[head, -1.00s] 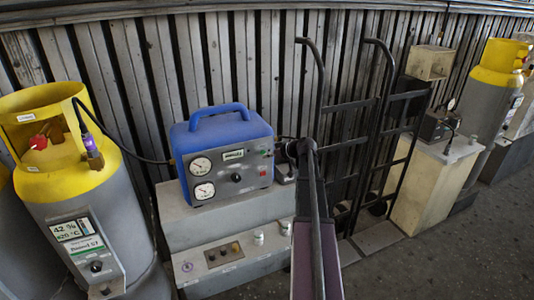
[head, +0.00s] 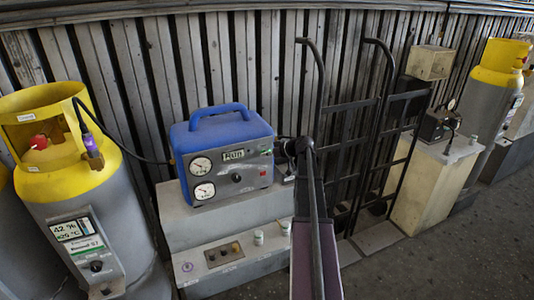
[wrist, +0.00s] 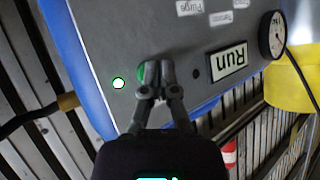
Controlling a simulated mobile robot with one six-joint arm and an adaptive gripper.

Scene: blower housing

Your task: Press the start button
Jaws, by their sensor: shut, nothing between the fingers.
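The blue machine (head: 222,165) with a grey front panel stands on a grey step by the ribbed wall. Its display (head: 233,155) reads "Run", and the same display shows upside down in the wrist view (wrist: 228,63). In the wrist view a green button (wrist: 141,72) shows at the edge of my fingertips, mostly hidden behind them. My gripper (wrist: 155,70) is shut and empty, its tips at the panel over this button; I cannot tell whether they still touch it. A small green lamp (wrist: 119,83) beside it is lit.
Two round gauges (head: 202,178) and a black knob (head: 236,178) are on the panel. A yellow-and-grey cylinder (head: 85,190) stands at the left with a hose to the machine. A black hand truck (head: 375,130) stands close on the right.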

